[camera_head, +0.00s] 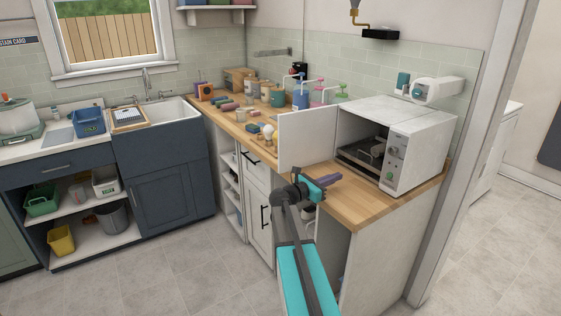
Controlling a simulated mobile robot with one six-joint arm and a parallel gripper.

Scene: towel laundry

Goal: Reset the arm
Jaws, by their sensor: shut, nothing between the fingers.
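My arm reaches up from the bottom of the head view. My gripper (331,180) is shut and holds nothing. It is in front of the wooden counter (366,210), just left of and below the white microwave-like appliance (410,150). The appliance's door (307,138) stands open to the left, above and behind my gripper. A dark rack or tray (365,152) shows inside it. I cannot tell how far my gripper is from the counter edge.
Several bottles, including a blue pump bottle (300,95), jars and small items crowd the counter behind the open door. A dark blue sink cabinet (165,170) with a white sink (165,118) stands left. Open shelves (95,240) hold bins. The tiled floor (170,275) at left is clear.

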